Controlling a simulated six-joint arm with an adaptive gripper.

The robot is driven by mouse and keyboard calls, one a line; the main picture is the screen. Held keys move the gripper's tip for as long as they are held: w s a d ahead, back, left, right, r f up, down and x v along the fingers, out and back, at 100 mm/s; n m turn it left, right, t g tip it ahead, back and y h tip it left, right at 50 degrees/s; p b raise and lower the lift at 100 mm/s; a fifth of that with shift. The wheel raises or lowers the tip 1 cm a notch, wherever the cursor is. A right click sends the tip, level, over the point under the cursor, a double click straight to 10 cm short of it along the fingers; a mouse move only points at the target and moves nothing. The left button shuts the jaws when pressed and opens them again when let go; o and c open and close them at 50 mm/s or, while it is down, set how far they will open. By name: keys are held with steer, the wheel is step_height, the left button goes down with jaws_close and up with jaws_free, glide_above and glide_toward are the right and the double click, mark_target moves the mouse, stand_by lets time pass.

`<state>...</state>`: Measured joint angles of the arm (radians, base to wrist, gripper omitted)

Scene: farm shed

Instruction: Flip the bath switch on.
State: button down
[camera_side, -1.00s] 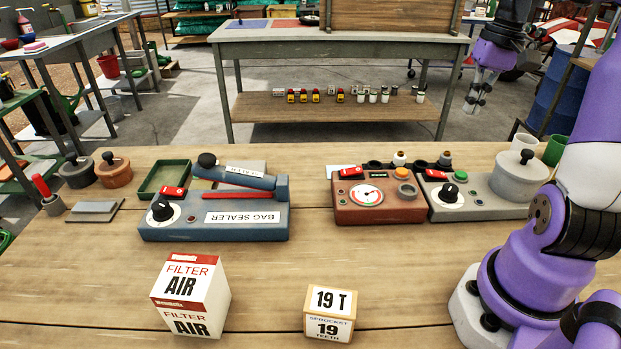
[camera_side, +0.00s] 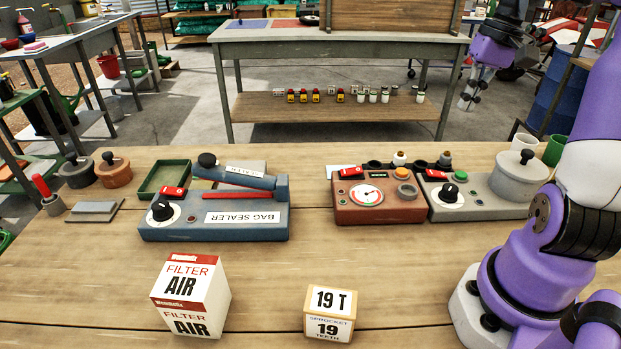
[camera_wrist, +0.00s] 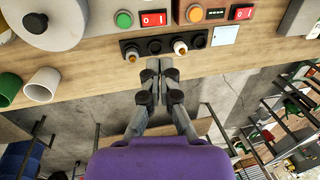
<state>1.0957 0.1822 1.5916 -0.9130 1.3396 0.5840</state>
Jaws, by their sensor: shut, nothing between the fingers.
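No label marks the bath. A grey unit (camera_side: 480,207) with a lidded pot (camera_side: 520,175) stands at the right of the bench. It has a red switch (camera_side: 436,175), a green button (camera_side: 458,176) and a dial. A brown unit (camera_side: 385,212) beside it has a gauge, an orange button and another red switch (camera_side: 351,173). The wrist view shows the grey unit's switch (camera_wrist: 153,19) and the brown unit's switch (camera_wrist: 242,12); I cannot tell either rocker's position. My gripper (camera_side: 466,103) is shut and empty, apart from both units, beyond the bench's far edge in the side view.
A dark rack (camera_wrist: 166,46) of round holes, some filled, lies between my fingertips and the units in the wrist view. A blue bag sealer (camera_side: 215,225), filter box (camera_side: 190,298) and sprocket box (camera_side: 330,313) stand left and in front.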

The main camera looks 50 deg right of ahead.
mark_target(439, 174)
steer(key=f, duration=0.4)
steer(key=w+a+f, duration=0.1)
steer(key=f, duration=0.4)
steer(key=w+a+f, duration=0.1)
steer(key=f, duration=0.3)
steer(key=shift+f, duration=0.4)
steer(key=shift+w+f+g+h, duration=0.1)
steer(key=shift+f+g+h, duration=0.15)
steer(key=shift+g+h, duration=0.05)
steer(key=shift+s+d+r, duration=0.1)
steer(key=shift+s+d, duration=0.45)
steer(key=shift+s, duration=0.1)
steer(key=shift+r, duration=0.1)
